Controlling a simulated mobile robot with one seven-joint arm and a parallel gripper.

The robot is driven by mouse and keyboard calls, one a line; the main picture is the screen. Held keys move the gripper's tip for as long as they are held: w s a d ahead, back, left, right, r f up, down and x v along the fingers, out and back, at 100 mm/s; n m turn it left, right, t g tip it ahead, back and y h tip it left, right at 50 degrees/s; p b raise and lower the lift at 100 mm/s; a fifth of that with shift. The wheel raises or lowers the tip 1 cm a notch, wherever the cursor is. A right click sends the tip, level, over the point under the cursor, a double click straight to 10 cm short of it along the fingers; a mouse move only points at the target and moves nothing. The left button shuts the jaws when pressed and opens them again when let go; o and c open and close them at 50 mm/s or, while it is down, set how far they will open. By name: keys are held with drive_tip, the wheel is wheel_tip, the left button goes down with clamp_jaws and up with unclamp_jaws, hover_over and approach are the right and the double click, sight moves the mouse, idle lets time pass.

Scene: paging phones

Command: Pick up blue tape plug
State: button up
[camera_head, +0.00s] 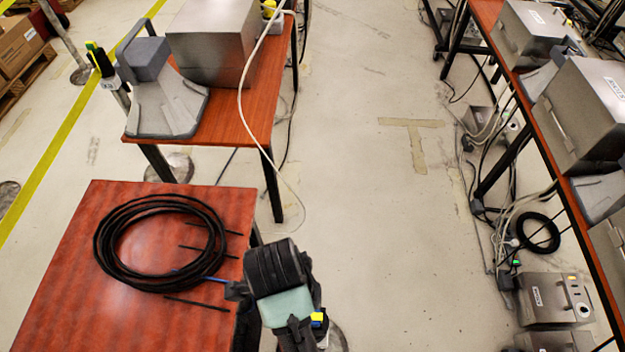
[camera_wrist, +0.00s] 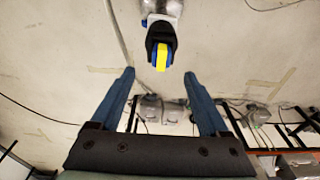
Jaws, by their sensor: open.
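A black plug (camera_wrist: 161,38) with blue and yellow tape on its end shows at the top centre of the wrist view, on a grey post. It lies a little beyond my fingertips, centred between them and apart from both. My gripper (camera_wrist: 159,74) is open, with a blue finger on each side and nothing held. In the head view the yellow and blue plug end (camera_head: 318,319) shows at the bottom, beside my wrist. The rest of that plug and my fingertips are mostly hidden there.
A black cable coil (camera_head: 104,255) lies on the red table (camera_head: 60,270) at left. Another table (camera_head: 235,128) behind it bears grey devices. A similar taped plug (camera_head: 99,60) stands on a post at upper left. Open floor (camera_head: 390,220) lies between this side and the right-hand table (camera_head: 545,115).

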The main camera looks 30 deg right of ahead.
drive_tip(key=f, duration=0.4)
drive_tip(key=shift+s+d+f+p, duration=0.2)
drive_tip(key=shift+s+d+p, duration=0.05)
drive_tip(key=shift+p, duration=0.1)
drive_tip(key=shift+s+d+f+p, duration=0.15)
drive_tip(key=shift+f+p, duration=0.1)
drive_tip(key=shift+f, duration=0.6)
drive_tip(key=shift+w+d+f+p, duration=0.1)
drive_tip(key=shift+d+f+p, duration=0.15)
drive_tip(key=shift+f, duration=0.65)
drive_tip(key=shift+s+d+f+p, duration=0.1)
drive_tip(key=shift+f+p, duration=0.15)
drive_tip(key=shift+f, duration=0.6)
clamp_jaws()
